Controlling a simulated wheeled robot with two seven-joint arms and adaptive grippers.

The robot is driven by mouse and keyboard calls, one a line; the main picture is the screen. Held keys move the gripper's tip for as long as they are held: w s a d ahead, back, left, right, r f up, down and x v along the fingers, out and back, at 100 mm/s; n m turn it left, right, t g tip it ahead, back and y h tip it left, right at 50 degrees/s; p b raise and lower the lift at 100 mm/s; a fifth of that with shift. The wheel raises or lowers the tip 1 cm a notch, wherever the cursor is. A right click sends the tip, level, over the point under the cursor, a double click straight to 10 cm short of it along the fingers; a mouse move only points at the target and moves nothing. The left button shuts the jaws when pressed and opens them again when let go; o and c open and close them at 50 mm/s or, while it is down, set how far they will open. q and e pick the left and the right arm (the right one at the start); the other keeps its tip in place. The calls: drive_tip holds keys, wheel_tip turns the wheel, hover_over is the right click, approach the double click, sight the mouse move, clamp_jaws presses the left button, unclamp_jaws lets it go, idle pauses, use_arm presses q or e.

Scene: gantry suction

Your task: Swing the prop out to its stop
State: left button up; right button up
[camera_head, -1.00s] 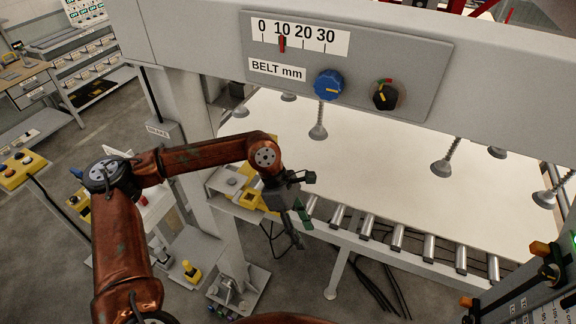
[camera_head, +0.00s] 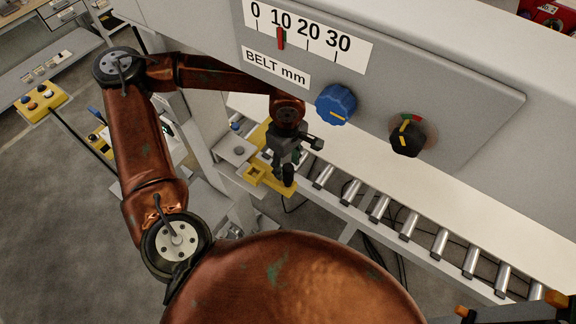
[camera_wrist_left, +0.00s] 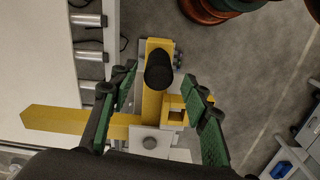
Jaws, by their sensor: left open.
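The prop looks to be the yellow lever (camera_wrist_left: 152,104) with an upright black knob (camera_wrist_left: 159,70), seen from above in the left wrist view. A pointed yellow bar (camera_wrist_left: 62,119) reaches left from the same grey pivot plate. In the head view the yellow parts (camera_head: 273,183) sit on a bracket at the gantry post, partly hidden by my gripper. My left gripper (camera_head: 284,170) is open above them. In the wrist view its green-padded fingers (camera_wrist_left: 163,92) stand apart on either side of the lever and knob; contact cannot be told. My right gripper is out of view.
The roller conveyor (camera_head: 409,225) with a pale sheet (camera_head: 400,180) runs right of the bracket. The gantry panel with a blue knob (camera_head: 336,104) and a black knob (camera_head: 408,138) hangs close above. A yellow button box (camera_head: 41,102) stands at left. Grey floor lies below.

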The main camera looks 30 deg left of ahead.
use_arm(q)
wheel_tip(320, 180, down, 3)
drive_tip(key=shift+w+d+f+p, duration=0.1)
drive_tip(key=shift+w+f+p, duration=0.05)
drive_tip(key=shift+p, duration=0.2)
drive_tip(key=c, duration=1)
clamp_jaws()
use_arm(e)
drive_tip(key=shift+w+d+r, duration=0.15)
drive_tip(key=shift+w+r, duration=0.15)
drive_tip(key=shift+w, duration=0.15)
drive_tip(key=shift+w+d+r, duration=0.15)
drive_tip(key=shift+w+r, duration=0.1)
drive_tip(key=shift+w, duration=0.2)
